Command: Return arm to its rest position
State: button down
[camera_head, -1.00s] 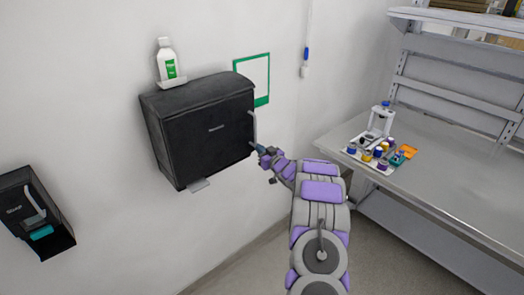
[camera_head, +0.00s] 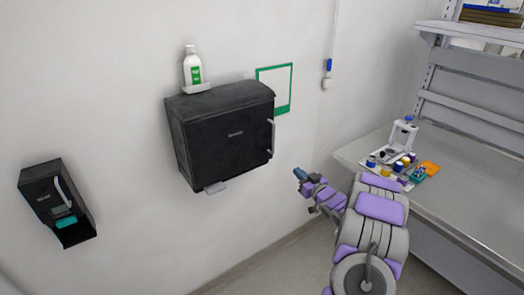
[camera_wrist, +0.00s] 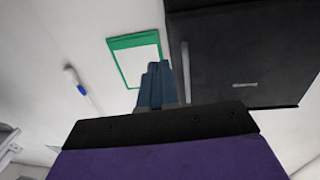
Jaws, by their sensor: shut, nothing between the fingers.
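My gripper (camera_head: 300,174) is at the end of my grey and purple arm, in front of the wall. It is to the right of and below the black wall cabinet (camera_head: 225,142), apart from it. In the wrist view the blue fingers of my gripper (camera_wrist: 154,82) are together with nothing between them. The black cabinet (camera_wrist: 245,60) fills the upper right there, with its grey vertical handle (camera_wrist: 186,72) just right of the fingertips. The cabinet door looks closed.
A white bottle (camera_head: 193,68) stands above the cabinet. A black soap dispenser (camera_head: 55,195) hangs at the left. A green-framed sheet (camera_head: 274,86) is on the wall. At the right, a grey bench (camera_head: 470,190) holds a tray of small bottles (camera_head: 388,174). Open air lies between cabinet and bench.

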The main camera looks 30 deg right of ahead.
jog(key=s+a+r+m+g+h+b, duration=0.1)
jog(key=s+a+r+g+h, duration=0.1)
jog(key=a+g, duration=0.35)
jog(key=s+a+r+g+h+b, duration=0.1)
jog(key=s+a+r+g+b, duration=0.15)
jog(key=a, duration=0.55)
jog(key=s+a+g+y, duration=0.1)
jog(key=s+a+g, duration=0.3)
jog(key=s+a, duration=0.5)
jog(key=s+a+g+y+b, duration=0.1)
jog(key=s+a+g, duration=0.3)
jog(key=s+a, duration=0.5)
jog(key=s+a+n+g+y, duration=0.1)
jog(key=s+a+g, duration=0.2)
jog(key=s+a, duration=0.6)
jog(key=s, duration=1.3)
jog(key=shift+r+g+b, duration=0.2)
jog(key=shift+g+b, duration=0.2)
